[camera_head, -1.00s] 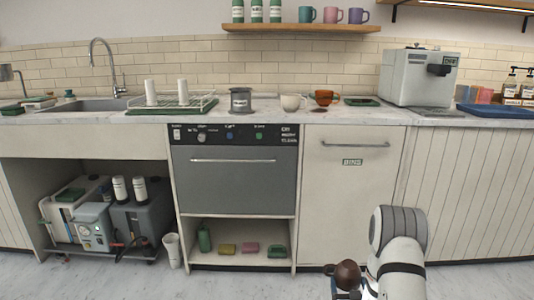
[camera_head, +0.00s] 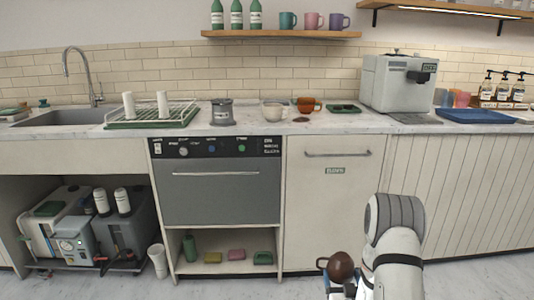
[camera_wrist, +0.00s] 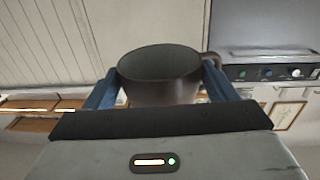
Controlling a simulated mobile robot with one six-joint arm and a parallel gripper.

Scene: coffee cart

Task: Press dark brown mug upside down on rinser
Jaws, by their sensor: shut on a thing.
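The dark brown mug (camera_head: 341,266) is held in front of the cabinets, below counter height, with its handle toward the left in the head view. In the wrist view the mug (camera_wrist: 158,88) sits between two blue fingers, with its grey inside showing and its handle at the right. My gripper (camera_head: 343,289) is shut on the mug; it also shows in the wrist view (camera_wrist: 160,78). I cannot tell for certain which object is the rinser; a small flat dark green tray (camera_head: 344,108) lies on the counter left of the coffee machine.
The marble counter (camera_head: 250,128) holds a grey canister (camera_head: 222,112), a cream cup (camera_head: 274,111), an orange cup (camera_head: 308,105), a dish rack (camera_head: 150,118) and a coffee machine (camera_head: 398,84). A blue tray (camera_head: 475,116) lies at right. A shelf (camera_head: 280,35) hangs above. The floor in front looks clear.

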